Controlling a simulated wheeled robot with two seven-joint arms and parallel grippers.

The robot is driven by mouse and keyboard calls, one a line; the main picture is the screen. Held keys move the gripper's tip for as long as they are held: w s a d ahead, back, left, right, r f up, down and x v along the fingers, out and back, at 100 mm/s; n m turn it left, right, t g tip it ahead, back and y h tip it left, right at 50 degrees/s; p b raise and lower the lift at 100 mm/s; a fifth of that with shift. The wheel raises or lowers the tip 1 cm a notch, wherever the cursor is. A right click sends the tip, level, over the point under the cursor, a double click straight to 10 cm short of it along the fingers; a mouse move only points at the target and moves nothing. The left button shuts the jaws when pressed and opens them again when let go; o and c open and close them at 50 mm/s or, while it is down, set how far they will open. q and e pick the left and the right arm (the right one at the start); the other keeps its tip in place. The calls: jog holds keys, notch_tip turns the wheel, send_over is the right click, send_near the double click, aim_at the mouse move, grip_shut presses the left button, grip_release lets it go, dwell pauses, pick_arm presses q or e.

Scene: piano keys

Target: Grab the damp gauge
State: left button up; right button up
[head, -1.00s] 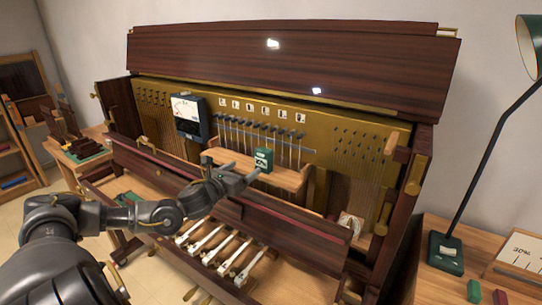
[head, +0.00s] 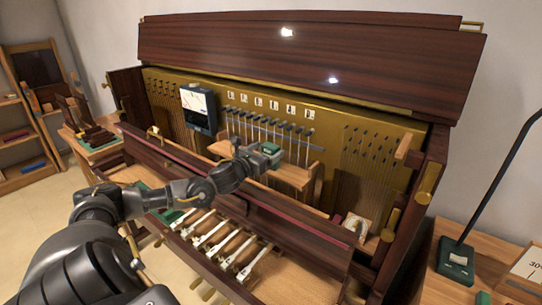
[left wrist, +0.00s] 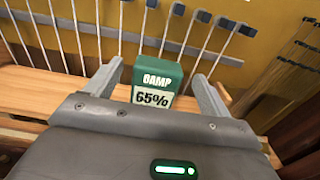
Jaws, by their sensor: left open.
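The damp gauge is a small dark green block that reads "DAMP" and "65%" in the left wrist view (left wrist: 157,80). It stands on a wooden shelf inside the open piano, and in the head view its green top (head: 270,148) shows behind my gripper. My left gripper (head: 258,158) is open. In the left wrist view its two fingers stand on either side of the gauge, with a gap visible on each side. The gauge's lower front is hidden by the gripper body. My right gripper is in neither current view.
Thin metal rods rise behind the shelf (head: 222,148). A black-framed meter (head: 198,108) is mounted to the left. The piano's dark front rail (head: 290,215) lies below my arm, with several white-tipped keys in front. A desk with a lamp base (head: 455,260) is at right.

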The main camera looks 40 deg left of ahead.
aim_at(274, 146)
pick_arm(q)
jog(key=shift+w+r+p, duration=0.15)
jog(key=shift+w+p, duration=0.15)
jog(key=w, duration=0.1)
jog(key=w+p, duration=0.1)
jog(key=w, duration=0.1)
jog(key=shift+w+a+f+p, duration=0.2)
jog(key=shift+w+a+p, duration=0.1)
jog(key=shift+a, duration=0.05)
jog(key=shift+w+f, duration=0.1)
jog(key=shift+w, duration=0.4)
jog(key=c, duration=1.1)
